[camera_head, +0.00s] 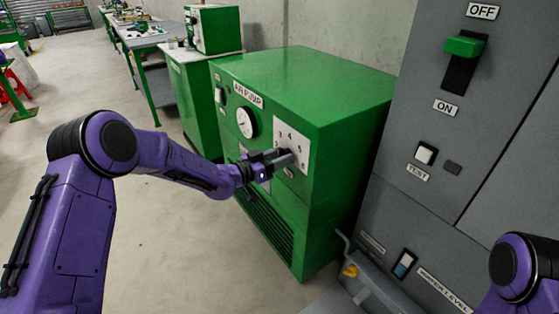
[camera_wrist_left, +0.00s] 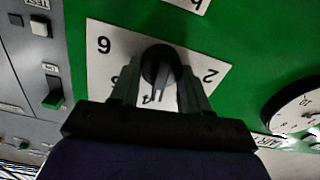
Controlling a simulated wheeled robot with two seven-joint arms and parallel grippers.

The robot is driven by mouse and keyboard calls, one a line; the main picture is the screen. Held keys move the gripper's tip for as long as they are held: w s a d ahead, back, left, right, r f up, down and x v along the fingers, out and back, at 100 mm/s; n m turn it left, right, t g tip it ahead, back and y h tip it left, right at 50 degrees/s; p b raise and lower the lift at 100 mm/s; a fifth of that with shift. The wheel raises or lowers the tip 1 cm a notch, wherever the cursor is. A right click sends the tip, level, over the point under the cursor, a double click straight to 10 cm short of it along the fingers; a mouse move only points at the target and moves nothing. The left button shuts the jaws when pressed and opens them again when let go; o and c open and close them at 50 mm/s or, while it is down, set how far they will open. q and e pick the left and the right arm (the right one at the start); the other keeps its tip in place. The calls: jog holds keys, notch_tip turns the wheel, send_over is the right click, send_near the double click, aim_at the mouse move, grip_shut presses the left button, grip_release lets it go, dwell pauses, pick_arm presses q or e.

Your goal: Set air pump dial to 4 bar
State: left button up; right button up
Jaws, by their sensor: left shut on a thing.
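The air pump (camera_head: 345,85) is a green cabinet in the middle of the head view. Its white dial plate (camera_head: 304,142) with black numbers is on the front, right of the round gauge (camera_head: 247,122). My left gripper (camera_head: 280,161) is at the plate, with its fingers shut around the dial knob. In the left wrist view the black knob (camera_wrist_left: 160,62) sits between the two fingers of my left gripper (camera_wrist_left: 160,88), on the numbered plate (camera_wrist_left: 104,62). A 6, a 2 and a partly covered 4 show there; the exact setting is hard to read. My right gripper is out of view.
A grey panel (camera_head: 390,190) with a green-handled OFF/ON switch (camera_head: 464,46) stands right of the pump. A smaller green cabinet (camera_head: 190,85) and workbenches (camera_head: 140,40) are behind it. The concrete floor (camera_head: 170,235) in front of the pump is clear.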

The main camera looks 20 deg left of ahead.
pick_arm(q)
jog(key=shift+d+m, duration=0.1)
jog(key=shift+m, duration=0.5)
jog(key=shift+b, duration=0.3)
jog(key=o, duration=1)
jog(key=v, duration=1)
jog(key=shift+s, duration=0.25)
